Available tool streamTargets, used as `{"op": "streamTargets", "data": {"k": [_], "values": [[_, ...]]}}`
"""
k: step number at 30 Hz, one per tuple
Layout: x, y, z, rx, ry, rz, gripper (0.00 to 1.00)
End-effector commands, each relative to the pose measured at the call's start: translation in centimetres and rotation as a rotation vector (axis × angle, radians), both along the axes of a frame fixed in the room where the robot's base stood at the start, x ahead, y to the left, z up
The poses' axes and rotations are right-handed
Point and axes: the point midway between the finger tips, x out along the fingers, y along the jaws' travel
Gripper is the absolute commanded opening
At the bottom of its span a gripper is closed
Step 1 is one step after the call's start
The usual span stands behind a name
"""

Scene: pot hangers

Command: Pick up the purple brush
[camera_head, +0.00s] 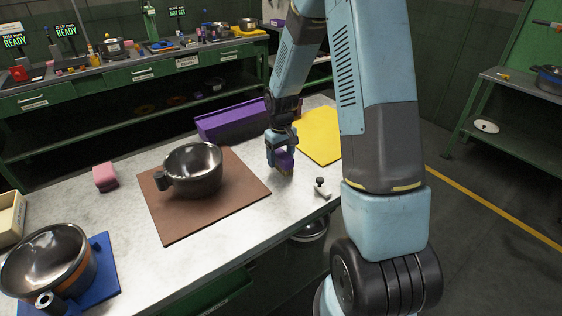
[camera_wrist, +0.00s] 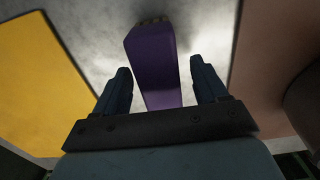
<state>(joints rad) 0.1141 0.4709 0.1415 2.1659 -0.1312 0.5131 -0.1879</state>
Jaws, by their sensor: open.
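The purple brush (camera_wrist: 152,55) shows in the wrist view as a long purple block with a darker end at the top. It runs between the two dark blue fingers of my gripper (camera_wrist: 160,76). The gripper is open, with a narrow gap on each side of the brush. In the head view, my gripper (camera_head: 279,159) is low over the steel table, and a purple part of the brush (camera_head: 286,161) shows at its fingers, the rest hidden. Whether the brush rests on the table is hard to tell.
A brown mat (camera_head: 247,186) with a dark metal pot (camera_head: 192,173) lies left of the gripper. A yellow mat (camera_head: 318,135) lies right, and a long purple box (camera_head: 232,120) stands behind. A small metal fitting (camera_head: 321,188) lies near the front edge. A pink block (camera_head: 105,177) sits left.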

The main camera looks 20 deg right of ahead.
Motion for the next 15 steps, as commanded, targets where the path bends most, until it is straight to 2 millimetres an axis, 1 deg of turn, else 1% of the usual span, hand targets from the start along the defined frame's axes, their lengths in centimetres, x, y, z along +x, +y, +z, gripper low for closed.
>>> {"op": "streamTargets", "data": {"k": [1,4,12,15], "values": [[-0.04,0.00,-0.57,0.000,0.002,0.000,0.72],[-0.01,-0.01,-1.15,0.000,0.000,-0.001,0.72],[-0.01,-0.02,-1.31,0.000,-0.001,-0.001,0.72],[-0.01,-0.02,-1.30,0.000,-0.001,-0.001,0.63]]}}
